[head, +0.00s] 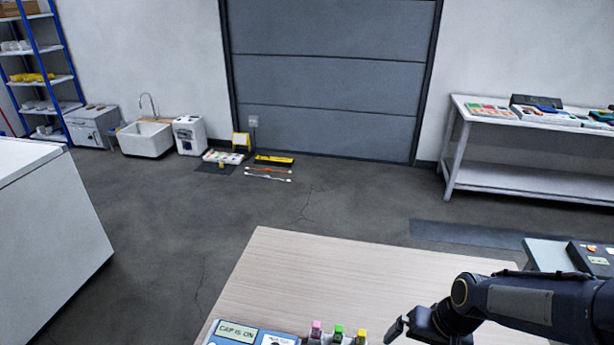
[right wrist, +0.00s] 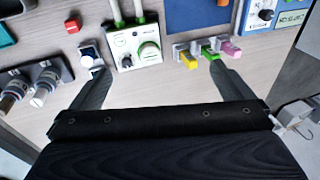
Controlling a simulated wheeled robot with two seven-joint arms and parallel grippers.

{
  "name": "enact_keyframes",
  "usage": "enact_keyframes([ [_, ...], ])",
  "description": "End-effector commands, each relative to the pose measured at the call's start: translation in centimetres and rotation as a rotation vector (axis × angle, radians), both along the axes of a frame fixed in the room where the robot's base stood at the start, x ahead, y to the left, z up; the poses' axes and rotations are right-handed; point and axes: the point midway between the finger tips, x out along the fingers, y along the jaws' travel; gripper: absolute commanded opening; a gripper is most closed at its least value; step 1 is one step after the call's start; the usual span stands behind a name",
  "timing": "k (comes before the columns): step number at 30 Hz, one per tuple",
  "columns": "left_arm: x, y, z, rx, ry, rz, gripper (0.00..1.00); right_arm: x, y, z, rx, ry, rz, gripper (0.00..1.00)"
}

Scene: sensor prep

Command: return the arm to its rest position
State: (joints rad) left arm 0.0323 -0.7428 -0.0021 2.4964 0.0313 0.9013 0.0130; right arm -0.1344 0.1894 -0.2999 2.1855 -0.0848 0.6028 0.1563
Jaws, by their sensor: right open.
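My right arm (head: 520,300) reaches in from the right edge of the head view, above the wooden table (head: 320,268). My right gripper (head: 402,328) is at the lower right of that view, beside a row of small coloured blocks. In the right wrist view the two fingers of my right gripper (right wrist: 160,82) stand wide apart with nothing between them. The pink block (right wrist: 230,48), green block (right wrist: 208,47) and yellow block (right wrist: 187,60) sit in holders near the right fingertip. My left gripper is not in view.
A device reading "CAP IS ON" (head: 237,332) stands at the table's front. The table's far part is bare.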

Motion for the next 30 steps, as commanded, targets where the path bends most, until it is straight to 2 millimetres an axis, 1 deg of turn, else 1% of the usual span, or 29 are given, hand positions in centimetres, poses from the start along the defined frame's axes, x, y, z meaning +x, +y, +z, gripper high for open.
enact_keyframes([
  [1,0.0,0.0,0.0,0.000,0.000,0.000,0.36,-1.1,0.1,2.3,0.032,-0.047,-0.003,1.00],
  [3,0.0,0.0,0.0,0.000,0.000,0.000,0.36,-2.8,0.4,4.7,0.065,-0.097,0.005,1.00],
  [6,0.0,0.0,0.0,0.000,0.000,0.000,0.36,-5.5,0.9,7.7,0.095,-0.172,0.023,1.00],
  [9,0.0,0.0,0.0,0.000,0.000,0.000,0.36,-8.2,1.4,9.8,0.107,-0.244,0.042,1.00],
  [10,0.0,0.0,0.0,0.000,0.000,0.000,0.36,-9.0,1.5,10.2,0.106,-0.263,0.050,1.00],
  [12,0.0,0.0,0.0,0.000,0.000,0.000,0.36,-10.5,1.8,11.0,0.100,-0.302,0.063,1.00],
  [15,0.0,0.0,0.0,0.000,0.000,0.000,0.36,-12.2,2.2,11.6,0.090,-0.343,0.076,1.00],
  [18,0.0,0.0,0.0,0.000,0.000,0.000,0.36,-13.1,2.4,11.8,0.080,-0.364,0.084,1.00],
  [21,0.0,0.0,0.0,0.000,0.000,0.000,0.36,-13.4,2.5,11.8,0.076,-0.372,0.087,1.00],
  [30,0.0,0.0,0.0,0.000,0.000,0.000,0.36,-13.4,2.5,11.8,0.077,-0.372,0.087,1.00],
])
